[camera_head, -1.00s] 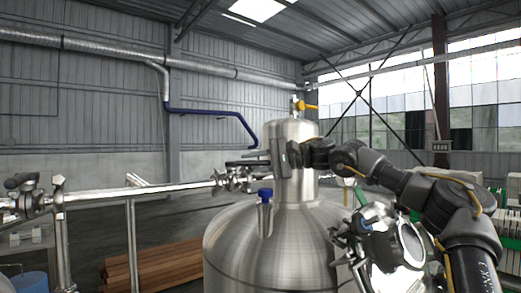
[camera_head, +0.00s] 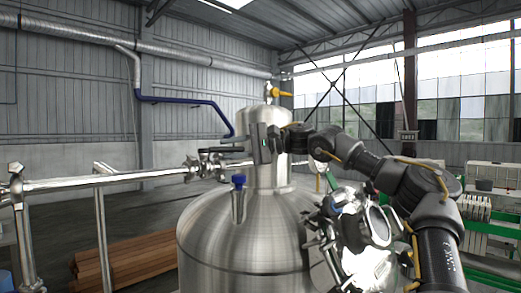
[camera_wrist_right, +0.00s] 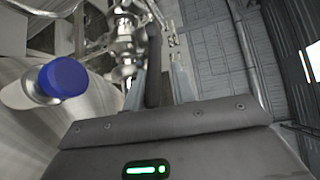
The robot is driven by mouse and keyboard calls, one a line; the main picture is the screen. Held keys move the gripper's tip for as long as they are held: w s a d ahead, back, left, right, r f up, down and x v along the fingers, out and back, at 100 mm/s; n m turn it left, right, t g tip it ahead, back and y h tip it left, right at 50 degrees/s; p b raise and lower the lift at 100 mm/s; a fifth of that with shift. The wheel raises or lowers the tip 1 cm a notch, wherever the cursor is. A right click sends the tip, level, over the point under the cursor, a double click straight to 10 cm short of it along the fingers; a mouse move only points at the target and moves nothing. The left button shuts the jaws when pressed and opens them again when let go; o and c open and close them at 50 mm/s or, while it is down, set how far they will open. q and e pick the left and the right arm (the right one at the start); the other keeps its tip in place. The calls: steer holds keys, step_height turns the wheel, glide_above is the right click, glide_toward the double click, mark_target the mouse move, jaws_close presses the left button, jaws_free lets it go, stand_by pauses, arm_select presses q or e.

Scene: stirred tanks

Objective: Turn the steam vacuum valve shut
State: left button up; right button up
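A steel valve (camera_head: 205,167) sits on the horizontal pipe left of the tank neck. It also shows at the top of the right wrist view (camera_wrist_right: 122,45), with a black lever (camera_wrist_right: 153,60) beside it. Which valve is the steam vacuum valve is not labelled. My right gripper (camera_head: 225,151) reaches left across the tank neck, close above the valve. In the right wrist view its two fingers (camera_wrist_right: 160,85) are apart, with the lever between them, nearer the left finger. I cannot tell whether they touch it. My left gripper is not in view.
The steel tank (camera_head: 240,235) fills the lower middle. A blue-capped nozzle (camera_head: 239,182) rises from its top, close to my right gripper. A yellow-handled valve (camera_head: 280,93) stands above the neck. The pipe (camera_head: 110,179) runs left; timber (camera_head: 135,262) lies on the floor.

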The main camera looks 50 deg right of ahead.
steer(key=s+d+r+b, duration=0.1)
steer(key=s+d+b, duration=0.2)
steer(key=s, duration=0.6)
steer(key=shift+s+r+b, duration=0.25)
steer(key=shift+s+b, duration=0.1)
steer(key=shift+b, duration=0.85)
steer(key=shift+d, duration=0.1)
